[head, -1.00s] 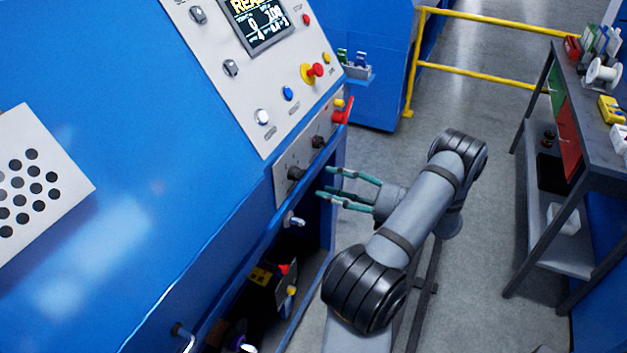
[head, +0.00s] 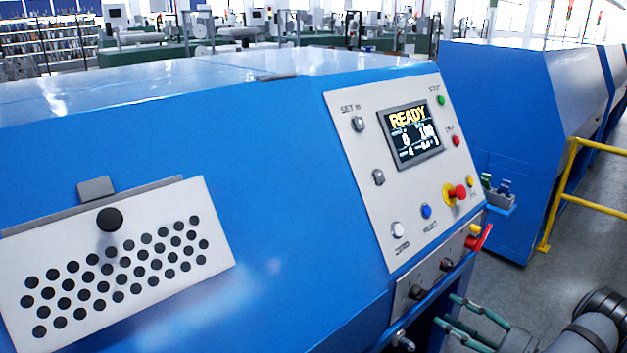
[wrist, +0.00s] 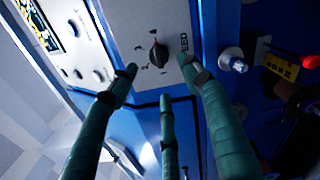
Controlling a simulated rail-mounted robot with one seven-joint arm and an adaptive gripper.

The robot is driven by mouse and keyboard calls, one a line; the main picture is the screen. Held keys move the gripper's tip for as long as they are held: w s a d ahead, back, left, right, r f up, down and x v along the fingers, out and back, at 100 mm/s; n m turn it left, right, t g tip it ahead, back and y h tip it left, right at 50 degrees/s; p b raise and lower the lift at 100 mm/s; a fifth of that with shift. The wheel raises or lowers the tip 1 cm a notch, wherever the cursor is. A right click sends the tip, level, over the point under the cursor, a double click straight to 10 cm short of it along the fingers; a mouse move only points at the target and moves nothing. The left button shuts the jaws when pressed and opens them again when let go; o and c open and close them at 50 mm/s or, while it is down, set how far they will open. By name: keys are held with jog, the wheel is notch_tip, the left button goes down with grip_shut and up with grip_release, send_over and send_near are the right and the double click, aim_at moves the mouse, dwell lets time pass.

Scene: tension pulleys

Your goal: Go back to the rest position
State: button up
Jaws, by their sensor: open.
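My gripper (head: 446,309) is at the lower right in the head view, with its green fingers spread and empty. The fingertips point at the small lower panel of the blue machine (head: 300,200), close to its dark knobs (head: 416,292). In the wrist view my gripper (wrist: 163,78) shows three green fingers apart. A black pointer knob (wrist: 158,54) on the pale dial plate lies just beyond the fingertips, and no finger is seen closed on it. Most of my arm is outside the head view.
A red lever (head: 480,238) sticks out near the panel's right edge. A silver knob (head: 402,341) is below the panel. A yellow railing (head: 560,195) and a second blue machine (head: 510,130) stand to the right. Grey floor (head: 510,290) is open between.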

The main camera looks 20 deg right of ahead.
jog(key=x, duration=0.8)
jog(key=shift+w, duration=0.15)
jog(key=v, duration=1.2)
jog(key=x, duration=1.2)
jog(key=shift+w+a, duration=0.1)
jog(key=n+b, duration=0.8)
jog(key=n, duration=0.4)
send_near(423, 298)
jog(key=shift+s+d+f, duration=0.15)
jog(key=shift+s+d, duration=0.1)
jog(key=shift+d, duration=0.05)
